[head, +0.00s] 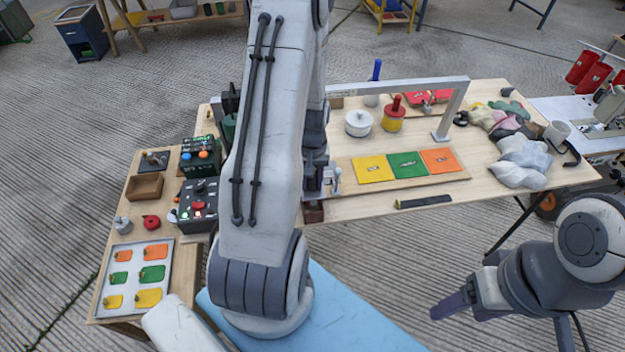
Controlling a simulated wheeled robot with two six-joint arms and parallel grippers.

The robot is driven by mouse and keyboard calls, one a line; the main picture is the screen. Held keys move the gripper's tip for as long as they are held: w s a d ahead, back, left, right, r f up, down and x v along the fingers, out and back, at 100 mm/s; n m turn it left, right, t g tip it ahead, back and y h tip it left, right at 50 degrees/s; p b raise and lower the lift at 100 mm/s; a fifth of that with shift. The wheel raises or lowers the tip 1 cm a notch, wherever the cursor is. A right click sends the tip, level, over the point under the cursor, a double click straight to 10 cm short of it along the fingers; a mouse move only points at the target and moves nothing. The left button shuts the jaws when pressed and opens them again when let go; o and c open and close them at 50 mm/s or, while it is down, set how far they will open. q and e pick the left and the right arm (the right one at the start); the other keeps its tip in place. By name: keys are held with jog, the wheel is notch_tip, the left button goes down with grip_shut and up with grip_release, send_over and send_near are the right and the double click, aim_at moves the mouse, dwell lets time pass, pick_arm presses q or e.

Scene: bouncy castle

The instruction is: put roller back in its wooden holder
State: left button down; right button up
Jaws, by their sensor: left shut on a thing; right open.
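My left arm fills the middle of the head view, and its gripper (317,188) is low over the front of the table, partly behind the arm. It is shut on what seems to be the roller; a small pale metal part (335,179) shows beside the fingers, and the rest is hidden. A dark brown block, probably the wooden holder (313,213), shows just below the gripper at the table's front edge. I cannot tell whether the roller touches it. My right gripper (452,306) is open and empty, in front of the table at lower right.
A grey metal frame (455,100) spans the back of the table. Yellow, green and orange patches (408,165) lie right of my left gripper. A black strip (424,201) lies near the front edge. Control boxes (198,205) and a patch tray (165,254) stand left. Crumpled fabric (522,160) lies right.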

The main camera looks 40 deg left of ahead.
aim_at(312, 192)
pick_arm(q)
jog(key=shift+f, duration=0.15)
dwell(0.3)
jog(key=shift+f+b, duration=0.85)
jog(key=shift+f, duration=0.15)
jog(key=shift+f, duration=0.25)
jog(key=shift+f+b, duration=0.8)
jog(key=shift+f, duration=0.05)
jog(key=shift+f, duration=0.35)
jog(key=shift+f+b, duration=0.6)
jog(key=shift+b, duration=0.05)
grip_release()
dwell(0.5)
